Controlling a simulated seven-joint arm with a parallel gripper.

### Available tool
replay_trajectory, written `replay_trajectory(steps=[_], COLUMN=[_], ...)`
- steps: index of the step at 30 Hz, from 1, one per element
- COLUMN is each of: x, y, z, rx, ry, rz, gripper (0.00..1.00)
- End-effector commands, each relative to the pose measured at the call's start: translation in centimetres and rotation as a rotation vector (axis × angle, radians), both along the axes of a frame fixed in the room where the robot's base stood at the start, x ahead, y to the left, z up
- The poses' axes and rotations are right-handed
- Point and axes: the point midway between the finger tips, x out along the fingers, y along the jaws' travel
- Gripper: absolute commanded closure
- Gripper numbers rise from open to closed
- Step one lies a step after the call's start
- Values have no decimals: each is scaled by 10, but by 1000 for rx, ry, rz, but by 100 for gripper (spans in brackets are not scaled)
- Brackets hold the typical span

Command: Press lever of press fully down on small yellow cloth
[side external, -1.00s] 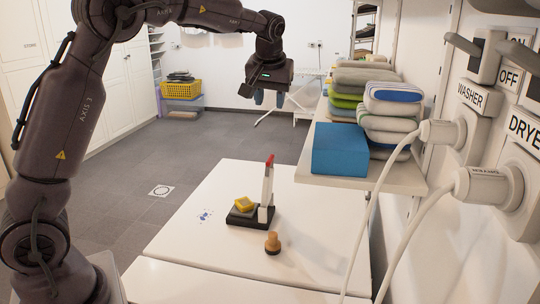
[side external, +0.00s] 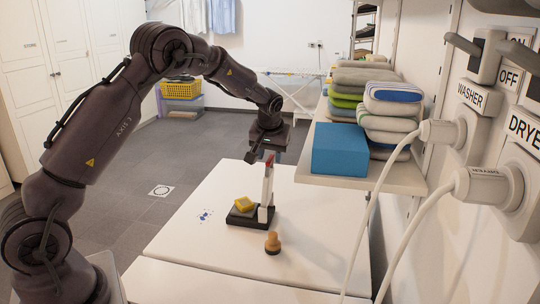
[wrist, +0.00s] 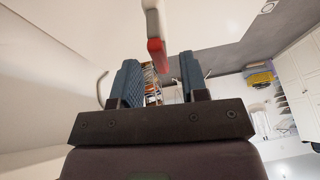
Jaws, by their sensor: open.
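The press (side external: 265,203) stands on the white table, with a dark base and a light upright. Its lever (side external: 268,165) points up and has a red tip. My gripper (side external: 267,156) is above and behind the lever's tip in the side view. In the wrist view my gripper (wrist: 158,80) is open, its two blue-grey fingers apart. The lever's red end (wrist: 157,54) shows between and beyond them there. I cannot tell whether a finger touches the lever.
A wooden stamp-like knob (side external: 272,242) stands on the table (side external: 200,245) in front of the press. A shelf (side external: 372,178) with a blue box (side external: 340,150) and folded towels (side external: 388,105) is close on the right.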

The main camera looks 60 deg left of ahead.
Motion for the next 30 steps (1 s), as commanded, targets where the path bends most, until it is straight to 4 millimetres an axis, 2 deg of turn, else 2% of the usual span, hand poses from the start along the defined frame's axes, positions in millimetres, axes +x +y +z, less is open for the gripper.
replay_trajectory(steps=[11, 12, 17, 30], x=[2, 2, 2, -5], y=[3, 3, 3, 9], z=[-7, -7, -7, -6], rx=[0, 0, 1, -35], ry=[-1, -1, -1, -34], rz=[0, 0, 0, 4], gripper=[60, 64, 100, 100])
